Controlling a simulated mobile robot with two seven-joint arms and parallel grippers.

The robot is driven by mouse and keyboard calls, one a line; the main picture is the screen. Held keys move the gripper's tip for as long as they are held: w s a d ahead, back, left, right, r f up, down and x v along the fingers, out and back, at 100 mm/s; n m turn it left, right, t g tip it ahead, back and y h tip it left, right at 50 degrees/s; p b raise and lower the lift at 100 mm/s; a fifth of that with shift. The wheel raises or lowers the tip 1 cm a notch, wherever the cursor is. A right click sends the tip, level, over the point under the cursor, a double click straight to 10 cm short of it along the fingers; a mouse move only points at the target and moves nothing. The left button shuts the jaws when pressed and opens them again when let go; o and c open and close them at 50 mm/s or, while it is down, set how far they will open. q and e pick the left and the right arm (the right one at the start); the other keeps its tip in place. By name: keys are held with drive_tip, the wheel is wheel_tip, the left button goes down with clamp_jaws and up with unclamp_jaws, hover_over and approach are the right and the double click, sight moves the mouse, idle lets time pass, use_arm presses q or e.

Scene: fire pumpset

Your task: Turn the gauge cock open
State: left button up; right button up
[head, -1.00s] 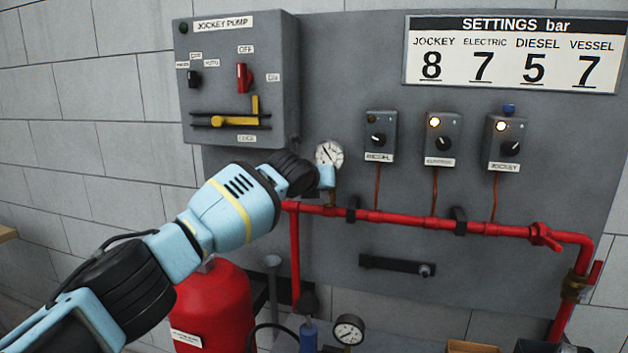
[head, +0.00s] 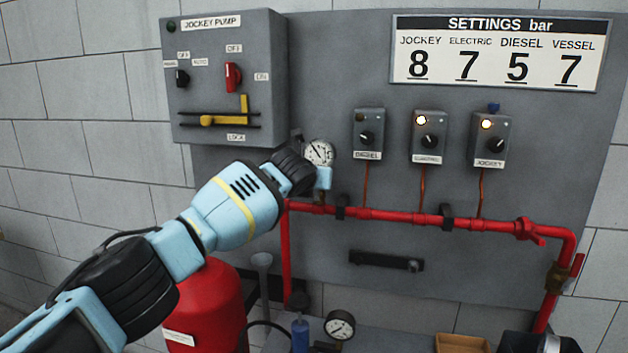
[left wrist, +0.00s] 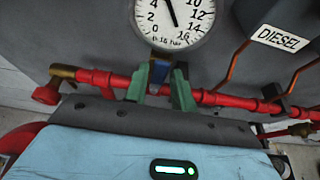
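The round white pressure gauge (head: 319,153) is mounted on the grey panel above the red pipe. It shows large at the top of the left wrist view (left wrist: 172,18), its needle near the upper middle. Just below the dial is the small blue handle of the gauge cock (left wrist: 159,72). My left gripper (left wrist: 160,86) has its green fingers on either side of this handle, with no clear gap, and appears shut on it. In the head view my left gripper (head: 324,178) is at the gauge, and the cock is mostly hidden behind it. My right gripper is not in view.
The red pipe (head: 400,217) runs just below the gauge. The jockey pump box (head: 225,75) is up left, and several small switch boxes (head: 429,137) are to the right. A red vessel (head: 207,305) stands below my arm. A second gauge (head: 340,325) is lower down.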

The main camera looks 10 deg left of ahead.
use_arm(q)
drive_tip(key=shift+o, duration=1.1)
